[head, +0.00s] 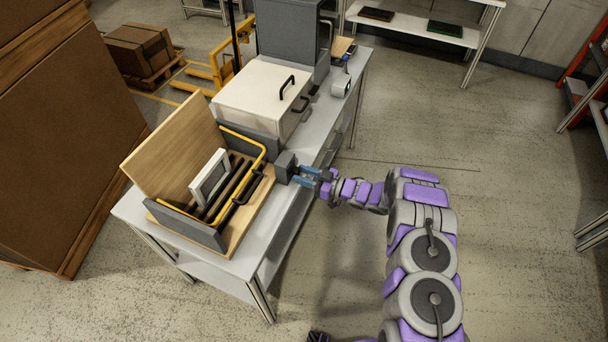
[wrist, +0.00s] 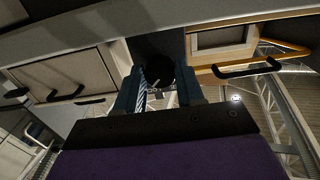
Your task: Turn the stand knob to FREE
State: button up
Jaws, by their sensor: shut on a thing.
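The stand (head: 215,240) is a wooden base on the bench, with grey side plates, dark bars, a yellow bent tube and a pale framed panel (head: 209,178). A dark grey box (head: 285,166) sits at its right side, facing my arm. My gripper (head: 305,176) reaches this box from the right with its blue fingers. In the wrist view, a dark round knob (wrist: 160,74) lies between the two fingers of my gripper (wrist: 161,92), which are shut on it. Its marking and the FREE label cannot be read. In the head view the fingers hide the knob.
A white cabinet (head: 262,95) with black handles and a grey machine (head: 288,45) stand farther back on the bench (head: 135,212). A large brown carton (head: 60,130) stands left of the bench. The floor right of the bench is clear around my arm.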

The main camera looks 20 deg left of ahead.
jog(key=shift+c, duration=0.7)
jog(key=shift+r+n, duration=0.1)
jog(key=shift+n, duration=0.2)
jog(key=n, duration=1.3)
jog(key=shift+w+n+p, duration=0.2)
jog(key=shift+n+p, duration=0.1)
jog(key=shift+p, duration=0.1)
jog(key=shift+s+n+b, duration=0.1)
jog(key=shift+n+b, duration=1)
jog(key=shift+n, duration=0.8)
